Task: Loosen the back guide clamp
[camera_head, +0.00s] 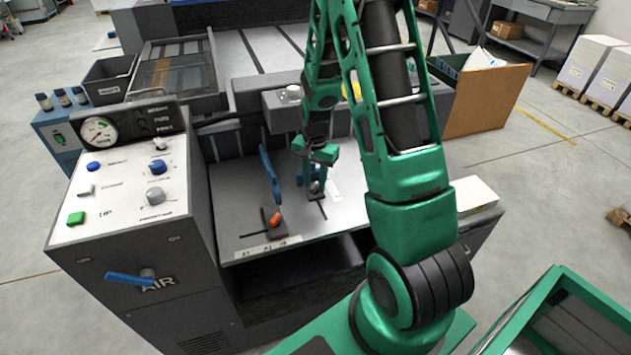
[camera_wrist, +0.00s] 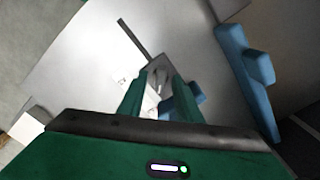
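The back guide clamp (camera_head: 316,187) is a small grey piece on the pale table plate, at the back blue guide (camera_head: 301,174). My gripper (camera_head: 317,166) points down right over it and partly hides it in the head view. In the wrist view, my two green fingers (camera_wrist: 160,82) stand apart, with the grey clamp (camera_wrist: 158,72) showing between their tips. I cannot tell whether either finger touches it. A blue part (camera_wrist: 194,97) shows beside the right finger. The front clamp has an orange lever (camera_head: 275,218) and stands by the tall front blue guide (camera_head: 268,172).
A large blue guide (camera_wrist: 240,80) stands close to the right of my fingers in the wrist view. A control panel (camera_head: 128,185) with gauge and knobs rises at the left. The pale plate (camera_head: 232,205) is mostly bare. A cardboard box (camera_head: 490,98) stands behind right.

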